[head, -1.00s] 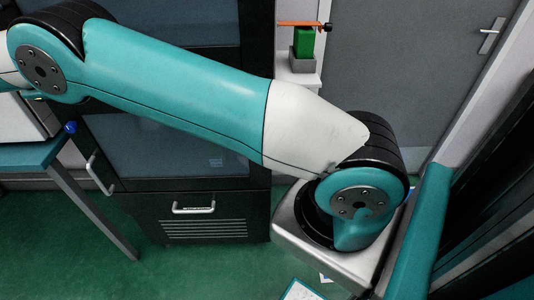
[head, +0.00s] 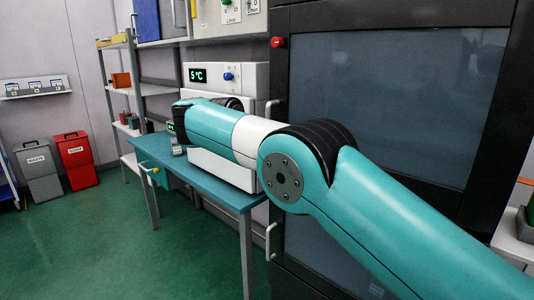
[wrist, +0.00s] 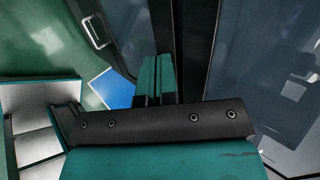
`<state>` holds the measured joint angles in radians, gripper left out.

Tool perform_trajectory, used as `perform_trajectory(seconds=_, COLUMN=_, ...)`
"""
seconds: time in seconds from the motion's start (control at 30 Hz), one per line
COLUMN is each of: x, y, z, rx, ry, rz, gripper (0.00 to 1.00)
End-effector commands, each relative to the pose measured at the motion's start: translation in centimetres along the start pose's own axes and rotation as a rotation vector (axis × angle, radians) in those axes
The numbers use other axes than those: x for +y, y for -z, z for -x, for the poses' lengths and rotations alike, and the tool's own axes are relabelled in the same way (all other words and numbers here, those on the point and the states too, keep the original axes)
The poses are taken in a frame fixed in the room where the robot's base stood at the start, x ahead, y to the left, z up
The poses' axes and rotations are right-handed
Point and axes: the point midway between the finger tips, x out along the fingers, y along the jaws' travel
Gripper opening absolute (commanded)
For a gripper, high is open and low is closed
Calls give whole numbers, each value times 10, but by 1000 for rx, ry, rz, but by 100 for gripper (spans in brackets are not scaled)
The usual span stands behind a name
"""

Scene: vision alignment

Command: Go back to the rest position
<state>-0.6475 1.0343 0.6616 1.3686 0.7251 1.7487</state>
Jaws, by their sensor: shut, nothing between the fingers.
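My gripper (wrist: 155,78) shows in the wrist view as teal fingers beyond a dark bar with screws. The fingers are together with nothing between them. In the head view my teal and white arm reaches from the lower right toward the left, across the front of a dark cabinet. Its far end is over the teal table (head: 210,187), in front of a white device (head: 257,83) with a 5 °C display. The fingers cannot be made out in the head view.
A tall dark cabinet (head: 395,105) with a glass door stands behind my arm. Grey shelving (head: 118,92) and a grey bin (head: 38,172) and red bin (head: 76,160) are at the left. The green floor (head: 90,235) is open at lower left. A blue patch (wrist: 112,88) shows in the wrist view.

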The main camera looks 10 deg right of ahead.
Motion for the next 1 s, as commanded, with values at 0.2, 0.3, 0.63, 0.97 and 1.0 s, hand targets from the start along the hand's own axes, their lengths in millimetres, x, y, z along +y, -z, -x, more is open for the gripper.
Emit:
perform_trajectory(seconds=0.2, x=-10, y=1, z=2, rx=-20, ry=-7, rz=83, gripper=0)
perform_trajectory(seconds=0.3, x=-28, y=4, z=7, rx=-69, ry=-24, rz=287, gripper=0)
perform_trajectory(seconds=0.63, x=-30, y=80, z=42, rx=-434, ry=-99, rz=1359, gripper=0)
perform_trajectory(seconds=0.97, x=90, y=248, z=118, rx=-1094, ry=3, rz=2232, gripper=0)
perform_trajectory(seconds=1.0, x=106, y=266, z=128, rx=-1180, ry=35, rz=2297, gripper=0)
